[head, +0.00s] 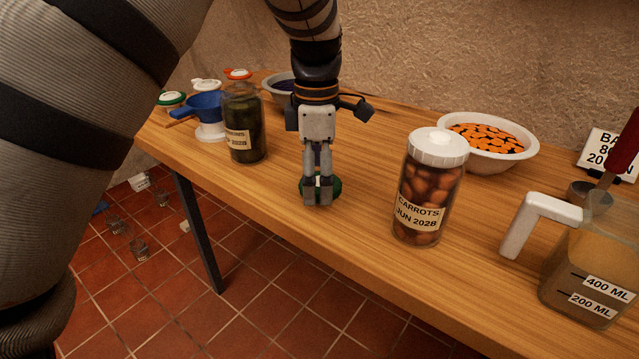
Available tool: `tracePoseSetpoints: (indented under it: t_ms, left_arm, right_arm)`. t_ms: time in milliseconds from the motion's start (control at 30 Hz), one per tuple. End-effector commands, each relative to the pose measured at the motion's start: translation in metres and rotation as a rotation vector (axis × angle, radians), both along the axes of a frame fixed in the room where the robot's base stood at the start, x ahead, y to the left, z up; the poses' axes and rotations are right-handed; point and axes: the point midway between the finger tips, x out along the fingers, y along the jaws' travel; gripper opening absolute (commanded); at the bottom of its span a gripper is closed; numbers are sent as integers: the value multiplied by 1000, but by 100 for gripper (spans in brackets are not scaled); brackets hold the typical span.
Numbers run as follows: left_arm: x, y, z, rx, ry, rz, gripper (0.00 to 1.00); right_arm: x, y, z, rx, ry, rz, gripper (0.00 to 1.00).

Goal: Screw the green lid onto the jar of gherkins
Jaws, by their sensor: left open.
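The green lid (335,188) lies on the wooden table near its front edge, partly hidden by my left gripper. My left gripper (319,196) points down at the lid with its fingertips over it. Its fingers are open; whether they touch the lid cannot be told. The jar of gherkins (246,135), dark green inside with a cream label, stands upright to the left and farther back. No lid shows on its mouth. My right gripper is not in view.
A white-lidded jar of carrots (428,190) stands to the right, before a white bowl of orange slices (483,163). A measuring jug (594,265) stands at far right. Table (270,212) between lid and jars is clear.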

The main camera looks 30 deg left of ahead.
Motion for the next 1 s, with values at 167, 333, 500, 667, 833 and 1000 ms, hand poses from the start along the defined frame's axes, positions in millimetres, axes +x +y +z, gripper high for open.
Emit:
tracePoseSetpoints:
  t_ms: [167, 333, 500, 667, 833, 1000]
  left_arm:
    - [0, 0, -4, 0, 0, 0, 84]
    - [0, 0, -4, 0, 0, 0, 84]
    - [0, 0, -4, 0, 0, 0, 52]
    - [0, 0, -4, 0, 0, 0, 39]
    - [0, 0, -4, 0, 0, 0, 39]
    - [1, 0, 14, 1, -4, -1, 39]
  right_arm:
    - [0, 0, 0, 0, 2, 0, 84]
    - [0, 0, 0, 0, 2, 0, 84]
    - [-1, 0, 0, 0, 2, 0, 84]
    - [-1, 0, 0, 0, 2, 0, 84]
    - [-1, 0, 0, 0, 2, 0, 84]
    - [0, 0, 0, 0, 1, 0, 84]
